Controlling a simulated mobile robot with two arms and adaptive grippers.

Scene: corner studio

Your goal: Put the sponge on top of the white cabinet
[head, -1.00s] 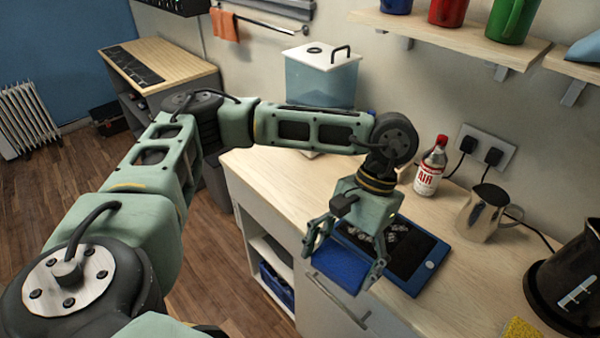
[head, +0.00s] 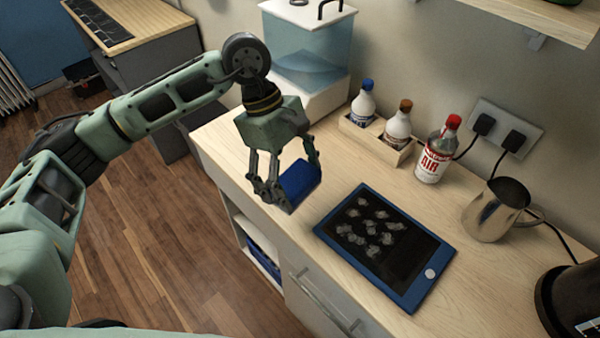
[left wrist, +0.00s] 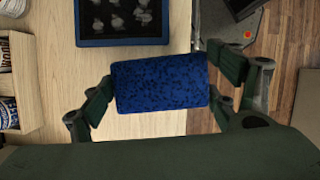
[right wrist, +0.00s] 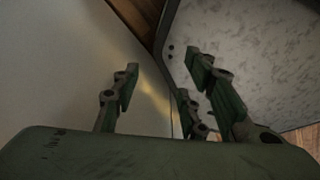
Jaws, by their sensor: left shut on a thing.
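The sponge (head: 297,184) is a blue speckled block. My left gripper (head: 293,187) is shut on it and holds it above the front left part of the worktop, apart from the tablet. In the left wrist view the sponge (left wrist: 160,86) sits between both fingers (left wrist: 163,84). The white cabinet (head: 318,298) is the pale unit with a door and bar handle under the wooden worktop (head: 335,170). My right gripper (right wrist: 163,78) shows only in the right wrist view. It is open and empty, near pale surfaces.
A blue-framed tablet (head: 385,245) lies on the worktop. Bottles in a wooden holder (head: 375,141), a red-capped bottle (head: 436,155), a metal jug (head: 495,212) and a black kettle (head: 575,300) stand along the back and right. A clear tank (head: 305,60) stands at the back left.

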